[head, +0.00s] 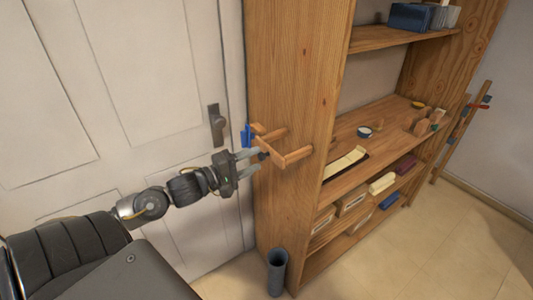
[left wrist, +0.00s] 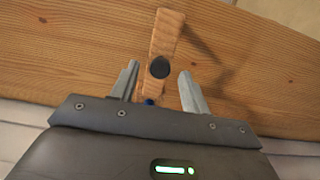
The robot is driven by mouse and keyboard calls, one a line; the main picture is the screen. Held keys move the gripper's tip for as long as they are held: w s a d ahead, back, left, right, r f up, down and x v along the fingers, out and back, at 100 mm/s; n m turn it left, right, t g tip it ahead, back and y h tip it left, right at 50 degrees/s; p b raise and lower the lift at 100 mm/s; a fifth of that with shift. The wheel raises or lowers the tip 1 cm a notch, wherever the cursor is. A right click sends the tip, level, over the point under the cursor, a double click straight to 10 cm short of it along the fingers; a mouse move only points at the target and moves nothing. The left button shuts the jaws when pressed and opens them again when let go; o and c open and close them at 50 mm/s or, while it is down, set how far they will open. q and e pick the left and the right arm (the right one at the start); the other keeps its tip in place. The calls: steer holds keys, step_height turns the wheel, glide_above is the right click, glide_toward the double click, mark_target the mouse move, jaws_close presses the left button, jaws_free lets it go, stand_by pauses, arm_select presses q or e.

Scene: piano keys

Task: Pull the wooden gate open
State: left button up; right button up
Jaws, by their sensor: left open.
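A small wooden gate (head: 275,149) stands out from the side panel of the wooden shelf unit, between two wooden pegs. A dark round knob (left wrist: 159,67) sits on the gate's face in the left wrist view. My left gripper (head: 255,161) is open, with its fingers pointing at the gate. In the left wrist view the gate bar (left wrist: 165,35) and knob lie between the two open fingers (left wrist: 158,84). I cannot tell whether the fingers touch the knob. My right gripper is in neither view.
A blue piece (head: 246,134) is at the gate's left end. The shelf unit (head: 297,70) holds several items on its right. A white door (head: 120,100) with a dark handle (head: 216,125) is behind my left arm. A dark cylindrical bin (head: 277,272) stands on the floor below.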

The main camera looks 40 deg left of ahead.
mark_target(259, 157)
arm_select(q)
steer(key=shift+p+x, duration=0.45)
steer(key=shift+x, duration=2.2)
jaws_close()
